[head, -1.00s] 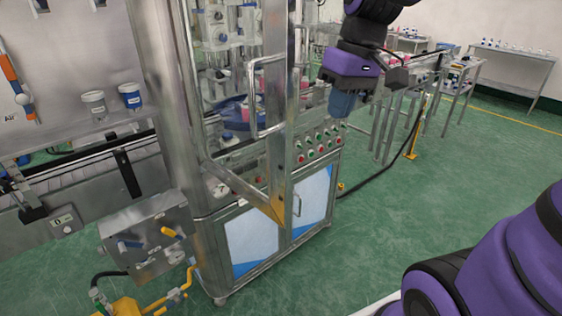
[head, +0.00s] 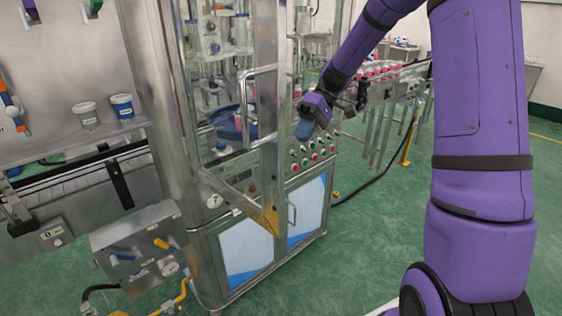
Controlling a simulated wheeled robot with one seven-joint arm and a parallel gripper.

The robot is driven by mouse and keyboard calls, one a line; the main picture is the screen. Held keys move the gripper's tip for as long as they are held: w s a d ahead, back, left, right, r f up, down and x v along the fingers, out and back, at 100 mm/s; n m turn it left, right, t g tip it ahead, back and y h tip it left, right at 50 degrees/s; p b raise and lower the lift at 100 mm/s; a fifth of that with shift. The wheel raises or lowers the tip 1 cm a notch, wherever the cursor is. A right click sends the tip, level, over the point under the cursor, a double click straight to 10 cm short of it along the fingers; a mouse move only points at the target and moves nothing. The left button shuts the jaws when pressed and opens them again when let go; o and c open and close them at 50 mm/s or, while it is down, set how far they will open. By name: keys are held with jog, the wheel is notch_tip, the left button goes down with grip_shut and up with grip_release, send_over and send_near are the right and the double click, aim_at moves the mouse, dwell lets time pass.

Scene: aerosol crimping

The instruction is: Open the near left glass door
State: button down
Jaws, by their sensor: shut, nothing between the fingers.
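The near left glass door (head: 268,185) has a metal frame and a clear pane. It stands swung out from the machine, its lower rail slanting toward the front right. Its upright bar handle (head: 243,110) shows on the frame, with no gripper on it. My gripper (head: 304,130) has bluish fingers, shut and empty. In the picture it is just right of the door's free edge, in front of the machine above the button panel. I cannot tell whether it touches the door frame.
A conveyor with pink-capped items (head: 378,70) runs behind to the right. Two tubs (head: 122,106) stand on the left ledge. A grey valve box (head: 140,245) juts out at lower left.

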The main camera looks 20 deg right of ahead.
jog(key=a+r+x, duration=0.1)
jog(key=r+x, duration=0.1)
jog(key=x, duration=1)
jog(key=shift+s+a+f, duration=0.15)
jog(key=shift+s+a, duration=0.35)
jog(key=shift+a, duration=0.1)
jog(key=s+a+m+t, duration=0.1)
jog(key=s+a, duration=0.2)
jog(key=a, duration=0.5)
jog(key=shift+s+a+m, duration=0.25)
jog(key=shift+s+m, duration=0.05)
jog(key=shift+s, duration=0.05)
